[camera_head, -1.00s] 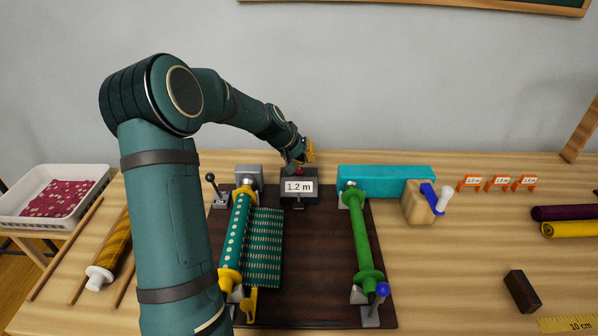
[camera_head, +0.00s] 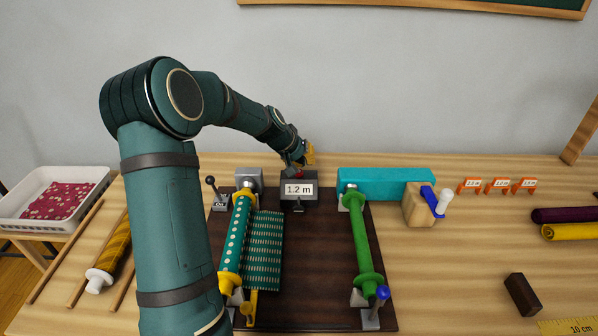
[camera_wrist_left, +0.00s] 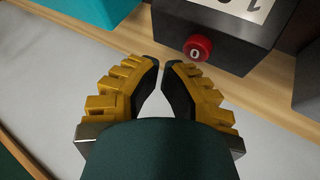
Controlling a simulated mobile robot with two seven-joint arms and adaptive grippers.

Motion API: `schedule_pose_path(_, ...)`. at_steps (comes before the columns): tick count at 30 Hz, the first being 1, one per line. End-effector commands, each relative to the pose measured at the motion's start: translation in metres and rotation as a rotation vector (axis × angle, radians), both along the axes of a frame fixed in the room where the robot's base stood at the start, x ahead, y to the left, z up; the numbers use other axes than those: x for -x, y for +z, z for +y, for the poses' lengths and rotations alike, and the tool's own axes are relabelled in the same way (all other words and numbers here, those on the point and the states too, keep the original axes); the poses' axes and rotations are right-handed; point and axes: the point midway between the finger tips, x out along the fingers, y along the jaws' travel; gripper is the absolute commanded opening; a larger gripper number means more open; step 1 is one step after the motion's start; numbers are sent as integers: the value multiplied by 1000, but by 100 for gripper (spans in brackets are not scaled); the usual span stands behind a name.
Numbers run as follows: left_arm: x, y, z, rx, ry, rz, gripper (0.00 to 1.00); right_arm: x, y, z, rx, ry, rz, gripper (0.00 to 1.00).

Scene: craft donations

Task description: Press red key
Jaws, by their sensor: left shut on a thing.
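The red key (camera_wrist_left: 198,47), a round button marked 0, sticks out of the dark counter box (camera_wrist_left: 228,30) in the left wrist view. In the head view the red key (camera_head: 299,174) shows small on top of the counter box, partly covered by my gripper, above the white "1.2 m" label (camera_head: 298,189). In the head view the left gripper (camera_head: 308,154) is just behind the counter box. My right gripper is not in view.
A dotted teal roll (camera_head: 235,240) and a green roller (camera_head: 361,240) stand on the dark board either side of the box. A lever (camera_head: 212,187) is at left.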

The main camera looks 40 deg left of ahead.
Motion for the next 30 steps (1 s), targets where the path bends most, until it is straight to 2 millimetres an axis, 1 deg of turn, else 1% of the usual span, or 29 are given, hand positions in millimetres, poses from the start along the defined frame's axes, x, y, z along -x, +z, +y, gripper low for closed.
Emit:
schedule_pose_path(8, 0, -1, 0, 0, 0, 0, 0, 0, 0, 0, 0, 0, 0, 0)
schedule_pose_path(16, 0, -9, 0, 0, 0, 0, 0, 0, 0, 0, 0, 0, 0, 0)
schedule_pose_path(30, 0, -10, 0, 0, 0, 0, 0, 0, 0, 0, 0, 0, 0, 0)
